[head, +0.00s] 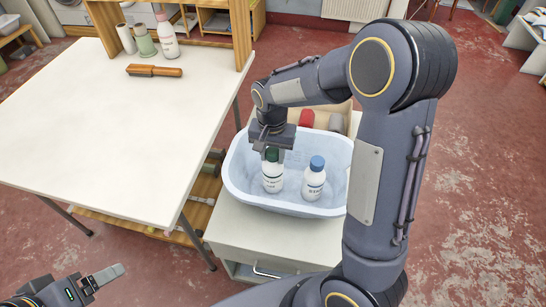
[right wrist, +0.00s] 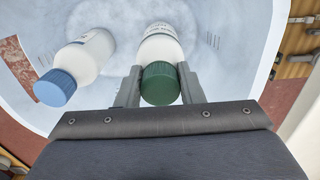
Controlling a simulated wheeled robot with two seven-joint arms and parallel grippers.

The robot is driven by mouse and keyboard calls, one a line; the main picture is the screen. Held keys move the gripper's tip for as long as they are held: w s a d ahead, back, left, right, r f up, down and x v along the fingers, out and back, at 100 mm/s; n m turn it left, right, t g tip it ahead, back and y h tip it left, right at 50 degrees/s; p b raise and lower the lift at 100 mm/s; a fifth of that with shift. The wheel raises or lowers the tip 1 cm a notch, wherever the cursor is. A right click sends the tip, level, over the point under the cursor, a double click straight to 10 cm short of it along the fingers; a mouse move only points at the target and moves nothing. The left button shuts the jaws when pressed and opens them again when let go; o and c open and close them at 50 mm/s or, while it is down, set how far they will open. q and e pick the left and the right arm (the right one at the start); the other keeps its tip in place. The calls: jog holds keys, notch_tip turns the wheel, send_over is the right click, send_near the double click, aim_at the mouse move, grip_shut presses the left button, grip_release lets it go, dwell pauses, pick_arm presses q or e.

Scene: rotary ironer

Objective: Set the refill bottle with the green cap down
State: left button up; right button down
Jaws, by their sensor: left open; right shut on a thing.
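The refill bottle with the green cap (head: 272,178) is white with a printed label and stands upright inside the pale blue tub (head: 240,190). My right gripper (head: 272,154) is above it, shut on the bottle at its green cap. In the right wrist view the green cap (right wrist: 160,84) sits between the two fingers (right wrist: 160,88). Whether the bottle's base touches the tub floor I cannot tell. My left gripper (head: 104,278) is at the lower left of the head view, open and empty, away from the tub.
A white bottle with a blue cap (head: 314,180) stands in the tub, right of the green-capped one. The tub rests on a small cabinet (head: 265,240). The white table (head: 110,130) holds a brush (head: 154,71) and several bottles at the back; its middle is clear.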

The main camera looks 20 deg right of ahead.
jog(key=shift+f, duration=0.3)
jog(key=shift+f, duration=0.15)
jog(key=c, duration=1)
grip_release()
jog(key=shift+o, duration=0.2)
